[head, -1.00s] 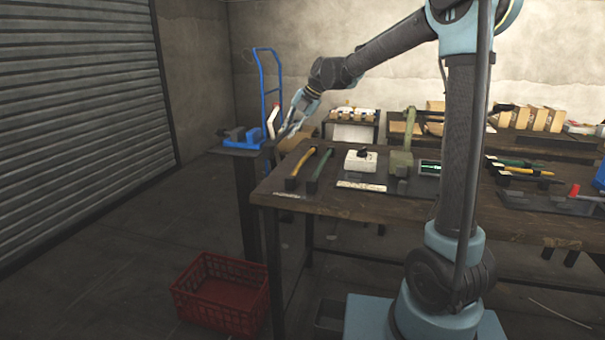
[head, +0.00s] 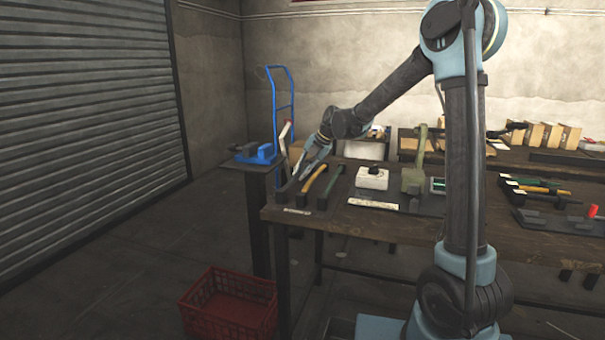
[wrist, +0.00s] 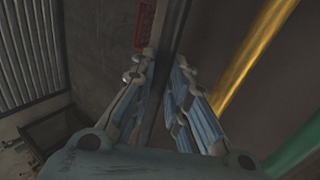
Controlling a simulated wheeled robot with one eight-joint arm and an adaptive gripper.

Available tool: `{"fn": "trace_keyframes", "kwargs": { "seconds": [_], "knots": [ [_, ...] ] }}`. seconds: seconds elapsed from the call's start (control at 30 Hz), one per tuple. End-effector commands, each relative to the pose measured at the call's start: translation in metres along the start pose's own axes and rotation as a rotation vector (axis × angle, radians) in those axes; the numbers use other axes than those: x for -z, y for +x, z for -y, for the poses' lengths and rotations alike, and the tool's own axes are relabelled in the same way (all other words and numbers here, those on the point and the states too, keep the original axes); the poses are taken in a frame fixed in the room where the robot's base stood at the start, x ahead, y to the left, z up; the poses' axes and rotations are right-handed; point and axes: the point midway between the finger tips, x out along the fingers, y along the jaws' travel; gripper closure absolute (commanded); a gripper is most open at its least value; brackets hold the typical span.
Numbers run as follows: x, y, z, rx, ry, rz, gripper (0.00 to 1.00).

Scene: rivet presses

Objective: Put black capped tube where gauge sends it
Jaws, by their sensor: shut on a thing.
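My gripper (head: 301,180) is shut on a dark tube at the left front corner of the workbench. In the wrist view the black tube (wrist: 172,38) runs lengthwise between the two fingers (wrist: 160,105). Its cap cannot be made out. Beside it on the bench lie a yellow tube (head: 314,178) and a green tube (head: 331,186), parallel in dark holders; they also show at the right of the wrist view. Whether the black tube rests in a holder cannot be told. A device with a small green display (head: 438,185), possibly the gauge, stands farther right; its reading is illegible.
A white box with a black knob (head: 372,178) and a green press (head: 414,172) stand mid-bench. A red crate (head: 228,303) is on the floor. A blue vise (head: 257,154) sits on a stand at left. More tools lie at right.

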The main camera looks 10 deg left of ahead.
Motion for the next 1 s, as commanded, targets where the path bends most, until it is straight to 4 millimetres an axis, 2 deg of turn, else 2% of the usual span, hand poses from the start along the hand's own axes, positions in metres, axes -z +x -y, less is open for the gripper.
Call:
{"fn": "trace_keyframes", "kwargs": {
  "seconds": [0.23, 0.27, 0.3, 0.33, 0.77, 0.87, 1.0],
  "knots": [
    [0.000, 0.001, 0.001, 0.000, 0.000, 0.000, 1.00],
    [0.000, 0.001, 0.000, 0.000, 0.000, 0.000, 0.78],
    [0.000, 0.001, 0.000, 0.000, 0.000, 0.000, 0.69],
    [0.000, 0.001, 0.000, 0.000, 0.000, 0.000, 0.65],
    [0.001, -0.004, -0.001, 0.000, -0.001, -0.001, 0.65],
    [0.001, -0.016, -0.001, 0.000, 0.000, -0.001, 0.65],
    [0.001, -0.041, -0.001, 0.000, 0.001, 0.000, 0.65]
  ]
}}
